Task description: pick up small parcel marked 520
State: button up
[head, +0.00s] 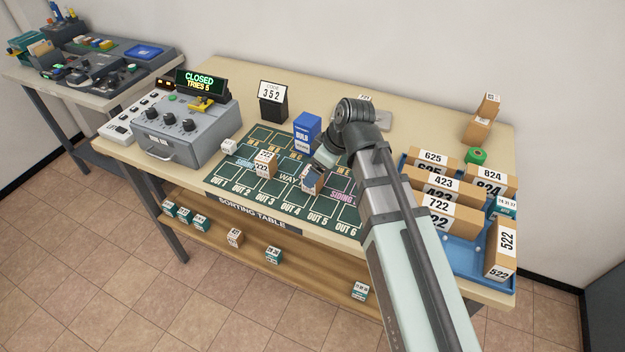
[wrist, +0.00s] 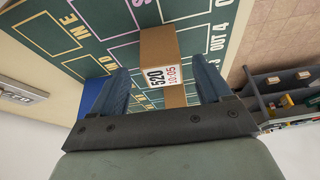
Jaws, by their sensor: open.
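The small brown parcel marked 520 (wrist: 158,45) shows in the wrist view, its white label reading 520 and 10:05. It sits on the green sorting mat between the two blue fingers of my gripper (wrist: 161,68). The fingers are open, one to each side of it, with visible gaps near their tips. In the head view my gripper (head: 318,170) is low over the mat's middle right, near OUT 4 and OUT 5. There the parcel (head: 316,187) is partly hidden by a finger, and its number cannot be read.
A blue box (head: 306,130) stands behind. A blue tray (head: 463,250) of larger parcels is right of my arm. The grey console (head: 187,135) reads CLOSED, TRIES 5.

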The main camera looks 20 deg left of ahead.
jog(key=shift+x, duration=2.7)
jog(key=shift+s+a+r, duration=0.1)
jog(key=shift+s+a, duration=0.05)
jog(key=c, duration=1.1)
jog(key=shift+r, duration=0.15)
